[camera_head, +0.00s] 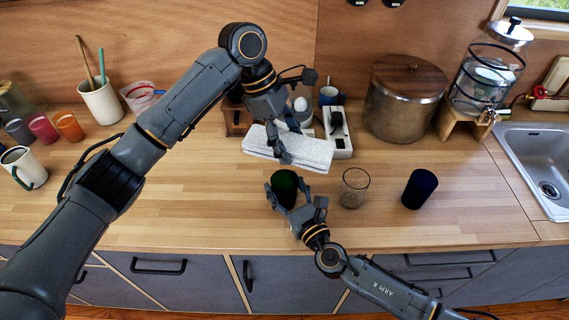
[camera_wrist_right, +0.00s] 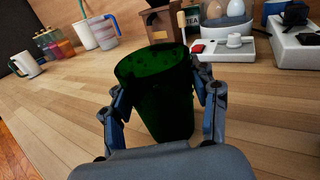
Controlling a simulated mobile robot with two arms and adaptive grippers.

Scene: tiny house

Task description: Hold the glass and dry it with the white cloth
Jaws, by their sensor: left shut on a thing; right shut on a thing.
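A dark green glass (camera_head: 285,184) stands upright near the front of the wooden counter. My right gripper (camera_head: 287,199) is shut around it from the front. In the right wrist view the green glass (camera_wrist_right: 158,95) fills the space between the fingers of my right gripper (camera_wrist_right: 160,105). The white cloth (camera_head: 300,150) is a flat folded rectangle behind the glass. My left gripper (camera_head: 285,155) is shut on the cloth from above, near its middle. The cloth and the glass are apart. Whether the cloth is lifted off the counter cannot be told.
A clear glass (camera_head: 354,187) and a dark blue glass (camera_head: 420,188) stand to the right of the green one. The sink (camera_head: 535,155) is far right. The counter's left front is clear.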

